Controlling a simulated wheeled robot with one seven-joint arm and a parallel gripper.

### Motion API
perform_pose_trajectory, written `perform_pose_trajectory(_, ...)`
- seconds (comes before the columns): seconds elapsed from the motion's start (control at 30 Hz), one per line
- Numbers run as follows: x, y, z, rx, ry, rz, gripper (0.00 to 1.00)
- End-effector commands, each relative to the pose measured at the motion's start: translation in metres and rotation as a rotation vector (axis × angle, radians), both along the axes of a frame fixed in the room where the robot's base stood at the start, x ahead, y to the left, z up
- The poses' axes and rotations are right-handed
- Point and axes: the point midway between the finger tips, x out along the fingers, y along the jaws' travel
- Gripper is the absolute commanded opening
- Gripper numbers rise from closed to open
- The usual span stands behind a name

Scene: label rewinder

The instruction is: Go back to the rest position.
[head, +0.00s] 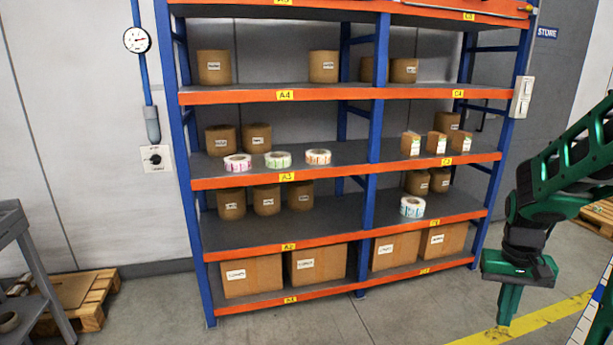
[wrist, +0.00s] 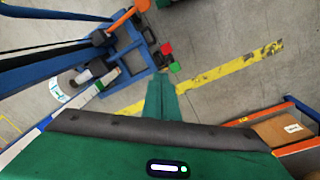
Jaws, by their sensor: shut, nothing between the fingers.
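My gripper (head: 509,305) hangs at the right of the head view, pointing down, with its green fingers together and nothing between them. In the wrist view my gripper (wrist: 160,80) points at the grey floor, its fingers closed in the middle. It is apart from the shelf rack (head: 377,190), to the right of it and nearer to me. My dark green arm comes in from the right edge of the head view.
The blue and orange rack holds boxes, brown rolls and label rolls (head: 412,207). A yellow floor line (head: 540,318) runs below my gripper. A blue machine frame (wrist: 125,60) stands close by in the wrist view. A grey cart (head: 35,270) and pallet (head: 90,300) are at left.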

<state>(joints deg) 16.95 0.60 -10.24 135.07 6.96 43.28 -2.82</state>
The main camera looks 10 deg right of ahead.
Motion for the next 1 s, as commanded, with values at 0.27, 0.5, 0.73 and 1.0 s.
perform_pose_trajectory(0.27,-0.07,0.04,0.047,0.038,-0.024,-0.028,0.0)
perform_pose_trajectory(0.5,-0.124,0.07,0.063,0.077,-0.036,-0.043,0.0)
perform_pose_trajectory(0.73,-0.145,0.081,0.066,0.096,-0.038,-0.047,0.0)
perform_pose_trajectory(1.0,-0.147,0.082,0.066,0.096,-0.037,-0.048,0.0)
